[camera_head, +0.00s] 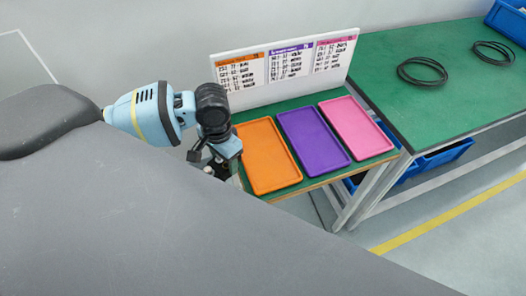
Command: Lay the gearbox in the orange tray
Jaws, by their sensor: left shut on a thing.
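The orange tray (267,157) lies on a green-topped table, at the left end of a row of three trays, and looks empty. My left gripper (224,168) is just left of the orange tray, pointing down near the table's left end. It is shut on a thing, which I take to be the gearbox. That thing is small and dark in this view and mostly hidden by the gripper, so its shape is not clear. My right gripper is not in view.
A purple tray (313,140) and a pink tray (356,128) lie to the right, both empty. A white sign board (284,65) stands behind the trays. A larger green table (440,95) at right bears black cable coils (422,71) and a blue bin (508,20).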

